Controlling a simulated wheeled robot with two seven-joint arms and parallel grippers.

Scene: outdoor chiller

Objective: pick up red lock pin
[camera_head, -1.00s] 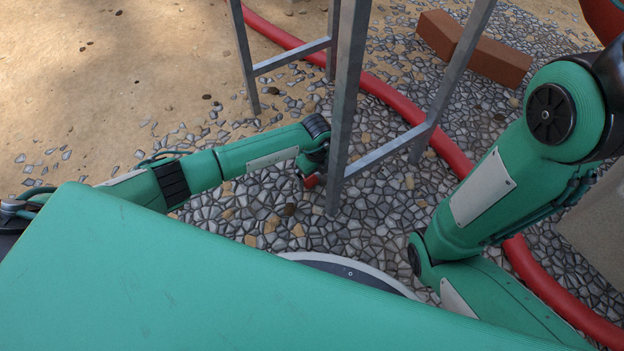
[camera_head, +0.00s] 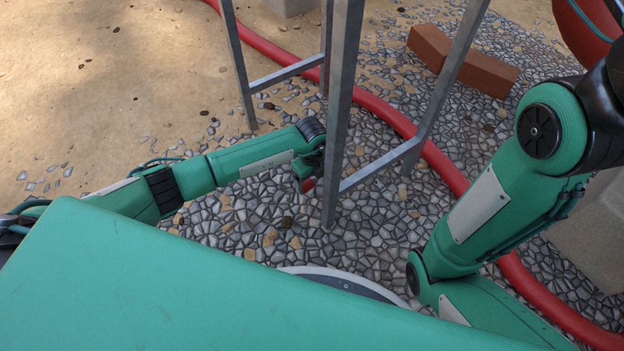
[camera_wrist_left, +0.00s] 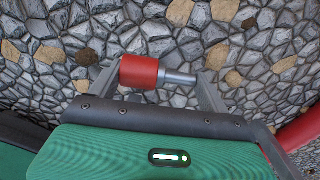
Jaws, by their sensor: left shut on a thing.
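The red lock pin (camera_wrist_left: 139,71) has a red cylindrical head and a thin silver shank. In the left wrist view it lies crosswise between the two fingers of my left gripper (camera_wrist_left: 160,82), above the stone paving. The gripper is shut on it, with the head at the left finger and the shank pointing to the right finger. In the head view my left gripper (camera_head: 308,174) is beside the grey metal frame leg (camera_head: 336,140). Only a small red bit of the pin (camera_head: 308,185) shows there. My right arm is at the right; its gripper does not show.
The grey metal frame's legs and crossbars stand just right of my left gripper. A red hose (camera_head: 447,170) runs behind and right across the stone paving (camera_head: 240,217). Red-brown bricks (camera_head: 487,74) lie at the back right. Open sandy ground (camera_head: 100,80) is at the left.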

